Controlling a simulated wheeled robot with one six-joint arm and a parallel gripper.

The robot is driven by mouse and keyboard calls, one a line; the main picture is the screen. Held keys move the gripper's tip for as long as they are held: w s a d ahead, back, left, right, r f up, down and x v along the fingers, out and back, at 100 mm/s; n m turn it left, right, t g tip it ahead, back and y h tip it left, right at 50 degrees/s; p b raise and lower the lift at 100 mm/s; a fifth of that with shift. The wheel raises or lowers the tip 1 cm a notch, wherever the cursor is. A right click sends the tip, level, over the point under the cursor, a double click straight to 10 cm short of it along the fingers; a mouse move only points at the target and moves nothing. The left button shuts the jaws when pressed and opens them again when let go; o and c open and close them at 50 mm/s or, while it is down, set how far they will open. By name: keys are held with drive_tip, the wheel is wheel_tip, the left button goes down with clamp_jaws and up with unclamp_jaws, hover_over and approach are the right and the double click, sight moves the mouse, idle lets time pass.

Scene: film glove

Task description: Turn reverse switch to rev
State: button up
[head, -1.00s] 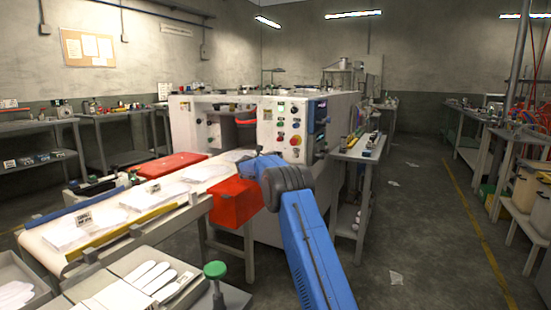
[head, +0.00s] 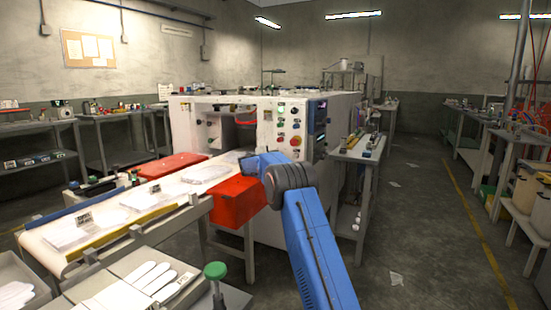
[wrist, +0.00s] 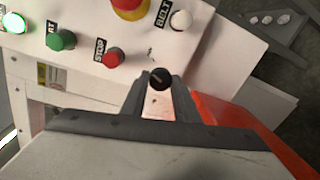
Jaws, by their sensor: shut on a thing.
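The small round black knob (wrist: 160,79) is on the white control panel (wrist: 215,40) in the wrist view, with a light line on its face. I take it to be the reverse switch, but no label for it is readable. My gripper (wrist: 161,88) is shut on this knob, one dark finger on each side. In the head view the panel (head: 266,128) is on the machine's front. There the knob and my fingertips cannot be made out behind my blue arm.
Near the knob are a red STOP button (wrist: 114,57), a green button (wrist: 61,40), a white BELT button (wrist: 181,19) and a red-and-yellow button (wrist: 130,8).

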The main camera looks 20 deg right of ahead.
drive_tip(key=shift+s+d+f+m, duration=0.1)
drive_tip(key=shift+f+m, duration=0.05)
drive_tip(key=shift+m, duration=1.85)
drive_tip(key=o, duration=1.1)
drive_tip(key=shift+c, duration=0.2)
drive_tip(key=v, duration=1.7)
drive_tip(key=shift+s, duration=0.35)
